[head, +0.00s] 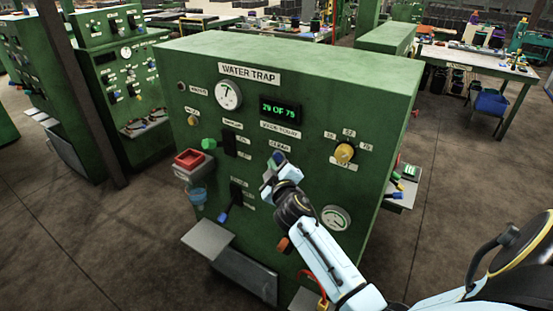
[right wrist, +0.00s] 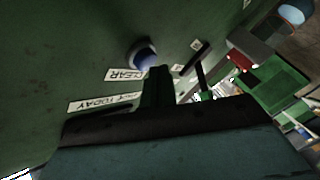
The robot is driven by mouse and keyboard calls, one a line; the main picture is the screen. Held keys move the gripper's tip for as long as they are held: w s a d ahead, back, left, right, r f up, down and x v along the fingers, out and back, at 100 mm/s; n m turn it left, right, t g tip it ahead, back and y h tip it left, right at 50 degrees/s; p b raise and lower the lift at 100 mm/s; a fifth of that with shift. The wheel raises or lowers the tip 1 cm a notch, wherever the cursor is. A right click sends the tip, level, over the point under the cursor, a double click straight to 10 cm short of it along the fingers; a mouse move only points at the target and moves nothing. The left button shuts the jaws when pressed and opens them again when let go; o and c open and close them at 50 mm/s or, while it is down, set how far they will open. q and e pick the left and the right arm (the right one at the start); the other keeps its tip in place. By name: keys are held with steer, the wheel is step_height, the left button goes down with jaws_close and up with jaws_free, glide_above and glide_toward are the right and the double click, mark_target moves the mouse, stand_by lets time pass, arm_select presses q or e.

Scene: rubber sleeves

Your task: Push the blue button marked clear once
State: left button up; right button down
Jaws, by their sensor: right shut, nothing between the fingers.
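The blue button (head: 279,157) sits on the front of the green water trap panel (head: 300,105), just under the label marked clear (head: 279,145). In the right wrist view the blue button (right wrist: 141,54) stands out from the panel in a pale collar beside the clear label (right wrist: 127,75). My right gripper (head: 270,172) is shut and empty, with its tip just below the button in the head view. The shut fingers (right wrist: 157,82) end close to the button in the wrist view. I cannot tell whether they touch it. My left gripper is not in view.
A display (head: 280,110) reads 79 OF 79 above the button. A yellow knob (head: 344,152) is to the right and a black switch (head: 230,143) to the left.

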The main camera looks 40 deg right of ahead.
steer(key=shift+w+d, duration=0.15)
steer(key=shift+d, duration=0.2)
stand_by(0.7)
stand_by(0.4)
steer(key=shift+s+a, duration=0.35)
steer(key=shift+a, duration=0.35)
steer(key=shift+s+a+b, duration=0.1)
steer(key=shift+s+a, duration=0.2)
steer(key=shift+a, duration=0.45)
steer(key=shift+s+a+b, duration=0.1)
steer(key=shift+s+a, duration=0.25)
steer(key=shift+a, duration=0.45)
steer(key=shift+s+a+b, duration=0.1)
steer(key=shift+s+a, duration=0.2)
steer(key=shift+a, duration=0.45)
steer(key=shift+f, duration=0.1)
